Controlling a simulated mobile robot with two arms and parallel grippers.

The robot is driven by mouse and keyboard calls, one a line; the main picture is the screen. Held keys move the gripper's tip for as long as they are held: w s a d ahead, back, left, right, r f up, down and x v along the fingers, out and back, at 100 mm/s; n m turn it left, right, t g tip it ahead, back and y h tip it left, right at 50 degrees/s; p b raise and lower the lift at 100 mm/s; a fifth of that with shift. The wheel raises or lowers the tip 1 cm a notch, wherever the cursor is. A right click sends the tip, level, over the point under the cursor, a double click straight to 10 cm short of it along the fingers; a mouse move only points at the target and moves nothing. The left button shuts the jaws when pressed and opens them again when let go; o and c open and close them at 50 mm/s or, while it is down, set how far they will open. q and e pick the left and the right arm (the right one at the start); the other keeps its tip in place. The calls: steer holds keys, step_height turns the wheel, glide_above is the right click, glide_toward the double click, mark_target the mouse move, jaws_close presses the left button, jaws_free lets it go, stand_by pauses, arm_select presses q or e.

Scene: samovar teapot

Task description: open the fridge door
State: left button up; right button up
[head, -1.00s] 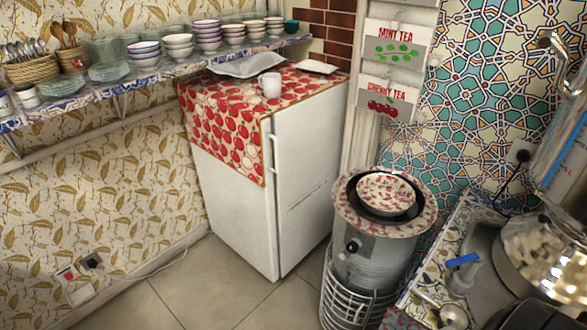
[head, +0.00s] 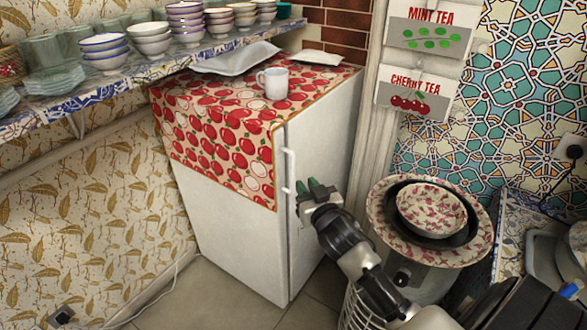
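The white fridge (head: 235,235) stands in the middle of the head view, a red apple-patterned cloth over its top and side. Its door (head: 308,150) is the narrow face on the right and looks closed. A white vertical handle (head: 288,166) is at the door's left edge. My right gripper (head: 311,187) is just right of the handle's lower end, in front of the door. Its two green-tipped fingers are a little apart with nothing seen between them. Contact with the handle cannot be made out. My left gripper is not in view.
A white mug (head: 273,83) and white dishes stand on the fridge top. A shelf (head: 130,88) with stacked bowls runs along the left wall. A samovar with a patterned bowl (head: 432,211) stands close to the right of my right arm. Floor shows in front of the fridge.

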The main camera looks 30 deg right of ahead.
mark_target(294, 169)
steer(key=w, duration=0.3)
steer(key=w+d, duration=0.1)
steer(key=w, duration=0.4)
steer(key=shift+w+d+f, duration=0.1)
steer(key=shift+w+d, duration=0.2)
steer(key=shift+w, duration=0.05)
jaws_close()
